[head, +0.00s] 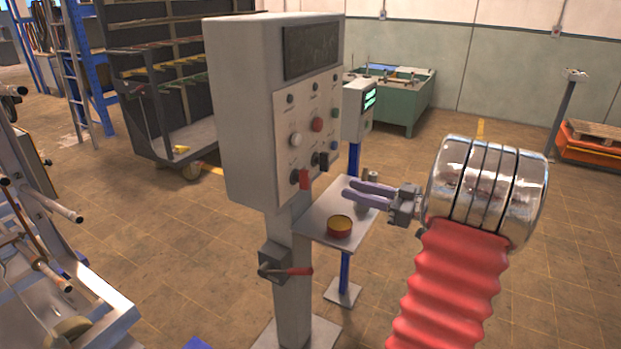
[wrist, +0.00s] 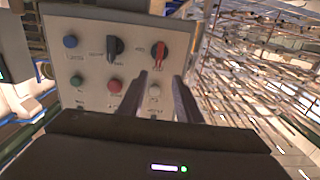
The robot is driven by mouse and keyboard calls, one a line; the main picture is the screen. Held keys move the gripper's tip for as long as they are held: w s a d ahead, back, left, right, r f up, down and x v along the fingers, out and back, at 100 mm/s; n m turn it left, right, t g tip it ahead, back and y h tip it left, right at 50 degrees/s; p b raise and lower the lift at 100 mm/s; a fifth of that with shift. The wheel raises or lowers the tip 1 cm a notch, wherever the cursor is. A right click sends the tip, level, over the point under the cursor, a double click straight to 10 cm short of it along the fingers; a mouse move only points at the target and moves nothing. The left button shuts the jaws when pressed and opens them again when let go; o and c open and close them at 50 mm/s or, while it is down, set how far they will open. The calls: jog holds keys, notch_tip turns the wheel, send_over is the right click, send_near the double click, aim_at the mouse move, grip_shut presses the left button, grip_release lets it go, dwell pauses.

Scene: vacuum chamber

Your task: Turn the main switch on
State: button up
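The grey control cabinet (head: 240,110) stands on a post, its panel (head: 286,110) facing right. A red-handled rotary switch (head: 304,179) sits at the panel's lower left corner. In the wrist view the panel looks upside down, and the red switch (wrist: 159,55) has its handle roughly upright in the picture. A black rotary knob (head: 321,160) is beside it; it also shows in the wrist view (wrist: 115,48). My gripper (head: 350,190) is open and empty, right of the panel and apart from it. Its two fingers (wrist: 160,78) point toward the panel, near the red switch in the picture.
Blue (wrist: 70,41), green (wrist: 76,80), red (wrist: 115,86) and white (wrist: 154,90) buttons surround the knobs. A lever box (head: 276,262) with a red handle is on the post. A small table (head: 312,222) holding a red-yellow tin (head: 340,226) lies below my gripper.

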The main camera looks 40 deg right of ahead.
aim_at(309, 177)
jog(key=shift+s+d, duration=0.1)
jog(key=shift+d, duration=0.05)
jog(key=x, duration=1.4)
jog(key=shift+f, duration=0.1)
jog(key=shift+s, duration=0.1)
grip_shut()
dwell(0.4)
